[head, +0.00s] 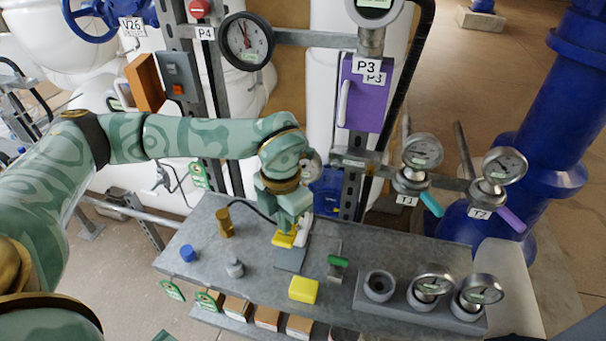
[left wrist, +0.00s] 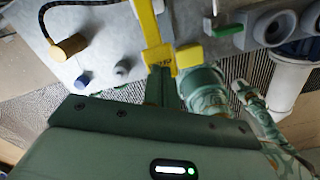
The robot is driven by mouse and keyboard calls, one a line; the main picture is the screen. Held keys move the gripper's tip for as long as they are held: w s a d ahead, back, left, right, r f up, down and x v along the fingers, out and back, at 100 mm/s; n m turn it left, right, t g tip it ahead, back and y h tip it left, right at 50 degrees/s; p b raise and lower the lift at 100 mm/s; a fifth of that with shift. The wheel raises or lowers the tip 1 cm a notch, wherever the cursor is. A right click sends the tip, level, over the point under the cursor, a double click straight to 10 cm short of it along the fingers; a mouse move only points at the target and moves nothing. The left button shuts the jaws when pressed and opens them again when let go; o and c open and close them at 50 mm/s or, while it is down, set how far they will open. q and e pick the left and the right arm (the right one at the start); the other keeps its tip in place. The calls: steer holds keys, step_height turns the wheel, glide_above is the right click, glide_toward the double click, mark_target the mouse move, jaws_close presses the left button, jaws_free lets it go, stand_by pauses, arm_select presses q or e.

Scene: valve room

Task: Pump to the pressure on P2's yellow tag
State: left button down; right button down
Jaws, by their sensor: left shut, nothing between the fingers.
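A yellow-topped hand device (head: 285,238) stands on the grey bench, with a dark grey base plate in front. It also shows in the left wrist view as a yellow bar and block (left wrist: 158,58); dark lettering on it is too small to read surely. My left gripper (head: 287,226) points down at this yellow part, shut and empty, seemingly touching or just above it. Its fingers (left wrist: 160,80) end at the yellow block in the left wrist view. A separate yellow block (head: 303,290) lies near the bench's front edge. I cannot read a P2 tag in the head view.
The bench (head: 210,225) also bears a brass fitting (head: 225,223), a blue knob (head: 188,253), a green-handled valve (head: 338,262) and a gauge block (head: 395,300). Gauges T1 (head: 422,152) and T2 (head: 505,165), P4's gauge (head: 246,41) and a purple P3 box (head: 365,95) stand behind.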

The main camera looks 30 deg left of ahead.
mark_target(285, 236)
arm_select(q)
steer(key=shift+f+b, duration=1.4)
steer(key=shift+f, duration=1.2)
step_height(285, 236, up, 5)
steer(key=p, duration=0.4)
steer(key=shift+r, duration=0.2)
steer(key=shift+f, duration=0.1)
steer(key=shift+f, duration=0.25)
steer(key=shift+f+b, duration=1.3)
steer(key=shift+f, duration=1.1)
step_height(285, 236, up, 5)
steer(key=p, duration=0.4)
steer(key=shift+r+p, duration=0.2)
steer(key=shift+p, duration=0.1)
steer(key=shift+f, duration=0.1)
steer(key=shift+f, duration=0.15)
